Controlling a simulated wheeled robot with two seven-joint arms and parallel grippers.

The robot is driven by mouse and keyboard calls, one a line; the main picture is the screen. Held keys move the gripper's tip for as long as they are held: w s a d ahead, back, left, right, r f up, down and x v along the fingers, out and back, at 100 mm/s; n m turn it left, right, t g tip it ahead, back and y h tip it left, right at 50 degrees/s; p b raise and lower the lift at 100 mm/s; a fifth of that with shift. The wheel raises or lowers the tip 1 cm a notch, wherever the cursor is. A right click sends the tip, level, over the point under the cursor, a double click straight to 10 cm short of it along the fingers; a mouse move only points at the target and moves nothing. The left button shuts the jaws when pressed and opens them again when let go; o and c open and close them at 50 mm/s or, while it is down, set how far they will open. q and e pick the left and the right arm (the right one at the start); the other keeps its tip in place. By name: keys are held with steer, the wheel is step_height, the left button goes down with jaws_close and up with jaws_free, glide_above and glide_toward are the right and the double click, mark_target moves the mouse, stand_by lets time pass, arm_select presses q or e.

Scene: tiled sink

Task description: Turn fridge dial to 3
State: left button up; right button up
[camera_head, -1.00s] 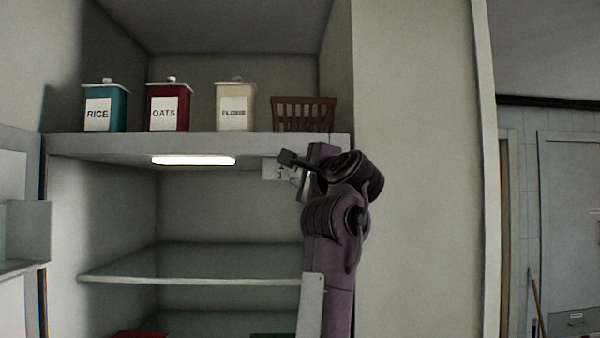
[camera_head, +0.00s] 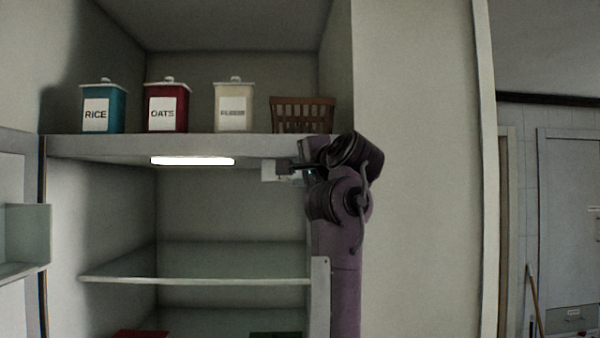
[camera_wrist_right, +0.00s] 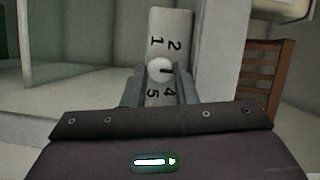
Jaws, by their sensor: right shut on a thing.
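The fridge dial shows in the right wrist view as a round white knob (camera_wrist_right: 157,69) with a black pointer mark, on a pale number plate (camera_wrist_right: 168,22). The pointer points to the picture's right, between 2 above and 4 below. The 1 and 5 show on the left side; I cannot see the 3. My right gripper (camera_wrist_right: 159,82) is shut on the knob, one finger on each side. In the head view the right gripper (camera_head: 287,169) reaches the small white dial box (camera_head: 268,172) under the upper shelf. My left gripper is not in view.
Rice (camera_head: 103,107), oats (camera_head: 167,108) and flour (camera_head: 234,108) canisters and a brown basket (camera_head: 302,115) stand on the ledge above. A lit lamp (camera_head: 193,161) is left of the dial box. A glass shelf (camera_head: 200,279) lies below, with open space between.

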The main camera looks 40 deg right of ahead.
steer(key=o, duration=1)
